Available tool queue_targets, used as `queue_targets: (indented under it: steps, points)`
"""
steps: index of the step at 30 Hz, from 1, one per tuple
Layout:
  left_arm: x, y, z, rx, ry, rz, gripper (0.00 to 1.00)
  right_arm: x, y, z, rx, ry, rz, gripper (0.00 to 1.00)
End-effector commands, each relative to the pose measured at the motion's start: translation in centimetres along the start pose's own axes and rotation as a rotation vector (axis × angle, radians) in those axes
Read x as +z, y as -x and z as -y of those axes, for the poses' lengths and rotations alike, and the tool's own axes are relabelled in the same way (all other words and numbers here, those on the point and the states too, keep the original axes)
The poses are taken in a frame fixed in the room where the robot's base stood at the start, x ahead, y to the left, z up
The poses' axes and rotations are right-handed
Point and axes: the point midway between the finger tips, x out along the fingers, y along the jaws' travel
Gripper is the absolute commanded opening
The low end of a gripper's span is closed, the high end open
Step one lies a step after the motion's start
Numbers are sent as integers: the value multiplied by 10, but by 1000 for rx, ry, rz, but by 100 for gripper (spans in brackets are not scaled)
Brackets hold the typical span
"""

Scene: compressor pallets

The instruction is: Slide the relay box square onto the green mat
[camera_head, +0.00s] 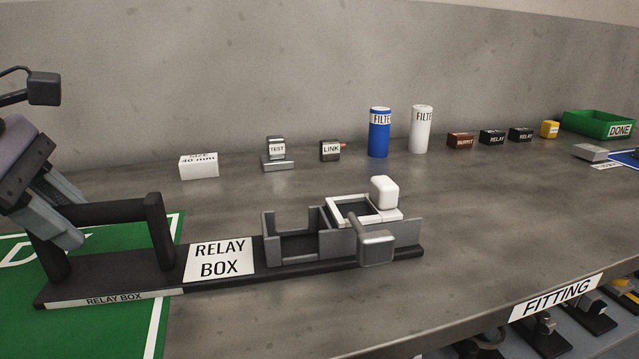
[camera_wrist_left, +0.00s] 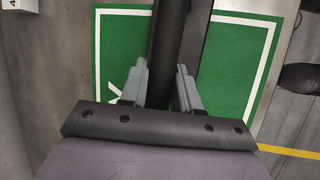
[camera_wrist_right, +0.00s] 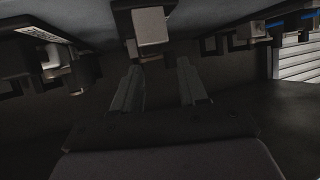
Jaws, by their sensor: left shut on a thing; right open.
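The relay box (camera_head: 218,259) is a long black base with a label plate, an upright handle at its left end and grey open compartments at its right. Its left end lies over the green mat (camera_head: 95,339); its right part extends past the mat's white right border onto bare bench. My left gripper (camera_head: 62,222) is shut on the handle's black bar (camera_head: 105,212), which also runs between the fingers (camera_wrist_left: 162,85) in the left wrist view. My right gripper (camera_wrist_right: 160,85) is open and empty in the right wrist view, out of the head view.
A white box (camera_head: 199,166), a TEST block (camera_head: 276,152), a LINK block (camera_head: 329,150), blue (camera_head: 379,135) and white (camera_head: 421,132) filters and small relay boxes stand along the back. A green DONE bin (camera_head: 590,124) is far right. The bench right of the relay box is clear.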

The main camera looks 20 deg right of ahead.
Motion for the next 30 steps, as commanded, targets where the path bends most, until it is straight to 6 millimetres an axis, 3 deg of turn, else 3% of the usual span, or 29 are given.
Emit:
queue_targets:
  steps: [1, 13, 14, 16, 26, 30]
  points:
    - [-7, -6, 2, -15, 6, -13, 0, 26, 1, 5, -12, -3, 67, 43]
    - [-7, -6, 2, -15, 7, -13, 0, 26, 1, 6, -13, -5, 67, 43]
    - [-7, -6, 2, -15, 7, -14, 38, 26, 1, 6, -13, -5, 67, 43]
    - [-7, -6, 2, -14, 7, -13, 60, 26, 1, 6, -13, -5, 67, 43]
    - [-4, -1, 1, -6, 3, -6, 61, 25, 1, 6, -13, -7, 67, 43]
    - [-4, 12, 0, -3, 3, -5, 61, 25, 1, 6, -13, -7, 67, 43]
